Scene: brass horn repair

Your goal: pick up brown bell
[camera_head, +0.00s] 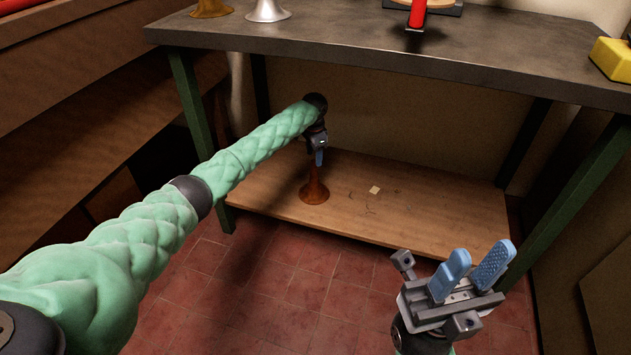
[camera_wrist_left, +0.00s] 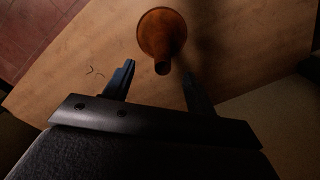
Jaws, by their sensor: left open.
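The brown bell (camera_head: 315,190) stands upright, wide end down, on the lower wooden shelf of the workbench. My left gripper (camera_head: 319,157) is above it in the head view, with a blue finger close to the bell's narrow top. In the left wrist view, the brown bell (camera_wrist_left: 161,36) lies just beyond the fingertips of my left gripper (camera_wrist_left: 156,78), roughly centred between them. The fingers are apart and empty. Whether a finger touches the bell I cannot tell. My right gripper (camera_head: 478,270) is low at the right, with its blue fingers spread and nothing between them.
The dark bench top (camera_head: 340,45) overhangs the lower shelf (camera_head: 410,212). Green legs (camera_head: 192,110) bound the shelf. A small pale square (camera_head: 374,190) lies right of the bell. A gold bell (camera_head: 211,8) and a silver bell (camera_head: 267,11) stand on the bench top.

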